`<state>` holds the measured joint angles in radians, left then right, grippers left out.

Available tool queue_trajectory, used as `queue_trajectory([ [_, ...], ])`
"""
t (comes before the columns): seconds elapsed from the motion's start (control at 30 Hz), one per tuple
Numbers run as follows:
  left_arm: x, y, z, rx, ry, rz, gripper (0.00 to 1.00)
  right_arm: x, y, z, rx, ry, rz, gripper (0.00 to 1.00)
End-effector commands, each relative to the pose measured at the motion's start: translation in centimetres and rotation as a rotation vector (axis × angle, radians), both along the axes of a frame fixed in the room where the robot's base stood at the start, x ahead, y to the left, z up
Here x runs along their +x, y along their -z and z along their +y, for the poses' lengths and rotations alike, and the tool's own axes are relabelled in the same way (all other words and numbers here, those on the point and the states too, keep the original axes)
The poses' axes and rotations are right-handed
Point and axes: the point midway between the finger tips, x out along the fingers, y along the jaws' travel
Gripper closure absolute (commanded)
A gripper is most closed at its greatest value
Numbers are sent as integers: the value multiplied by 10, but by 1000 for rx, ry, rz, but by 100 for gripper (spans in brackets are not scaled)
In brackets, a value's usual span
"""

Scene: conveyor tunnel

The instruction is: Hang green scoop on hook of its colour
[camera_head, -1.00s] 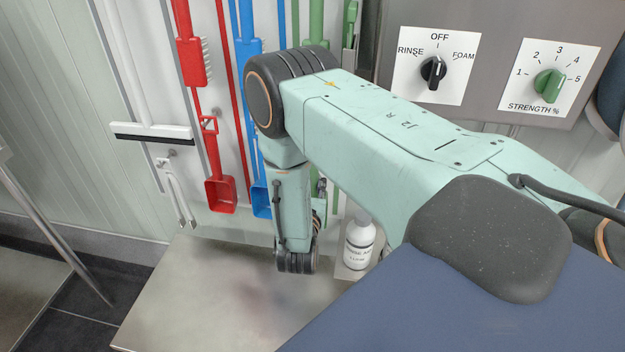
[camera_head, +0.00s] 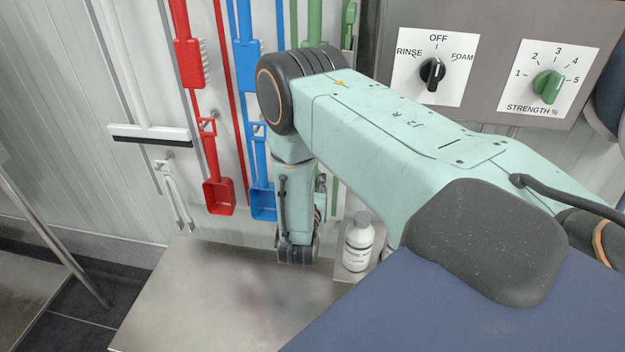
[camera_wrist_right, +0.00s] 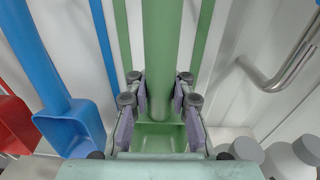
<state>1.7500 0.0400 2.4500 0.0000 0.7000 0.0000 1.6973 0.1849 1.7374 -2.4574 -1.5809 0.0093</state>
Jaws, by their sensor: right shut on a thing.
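In the right wrist view, the green scoop (camera_wrist_right: 158,136) is upright, its long handle rising up the picture. My right gripper (camera_wrist_right: 163,98) is shut on it, with one finger on each side of the handle just above the scoop's pan. The green hook cannot be made out in either view. My left gripper is in neither view.
A blue scoop (camera_head: 263,202) and a red scoop (camera_head: 219,198) hang on the wall left of my arm. A white bottle (camera_head: 357,240) stands close to the right of my wrist. A steel table (camera_head: 190,300) lies below.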

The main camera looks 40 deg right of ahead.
Motion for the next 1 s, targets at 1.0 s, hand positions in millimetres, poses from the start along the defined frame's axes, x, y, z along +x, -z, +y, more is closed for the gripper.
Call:
queue_trajectory([
  [1.0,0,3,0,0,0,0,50,20,0,-25,-1,0,-1,100],
])
